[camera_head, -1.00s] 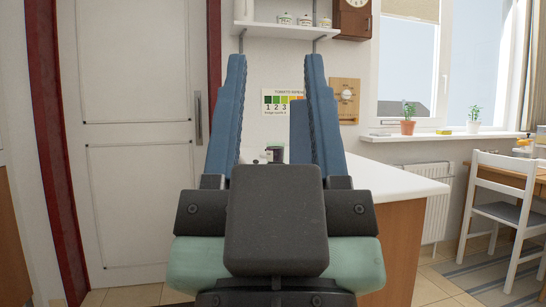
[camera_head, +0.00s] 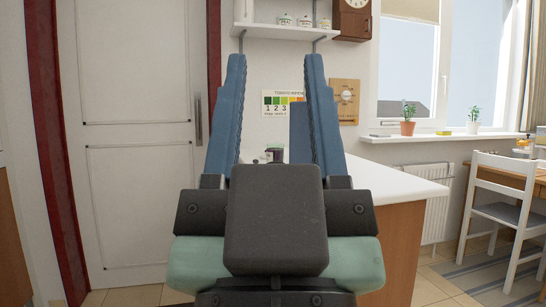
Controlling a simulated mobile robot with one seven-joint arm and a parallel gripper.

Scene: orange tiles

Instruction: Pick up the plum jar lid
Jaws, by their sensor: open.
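My gripper (camera_head: 275,60) is open, with its two long blue fingers pointing forward and up over the white counter. A small dark, purplish item (camera_head: 275,155) shows low in the gap between the fingers, on the counter. It may be the plum jar or its lid; it is too small to tell which. It is well beyond the base of my gripper, and nothing is held between the fingers. My gripper hides much of the counter around it.
The white counter (camera_head: 395,180) extends right on a brown base. A blue upright surface (camera_head: 299,130) shows beside the right finger. A white chair (camera_head: 505,195) stands at the right by a wooden table. A wall shelf (camera_head: 285,31) and a closed white door (camera_head: 140,150) are behind.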

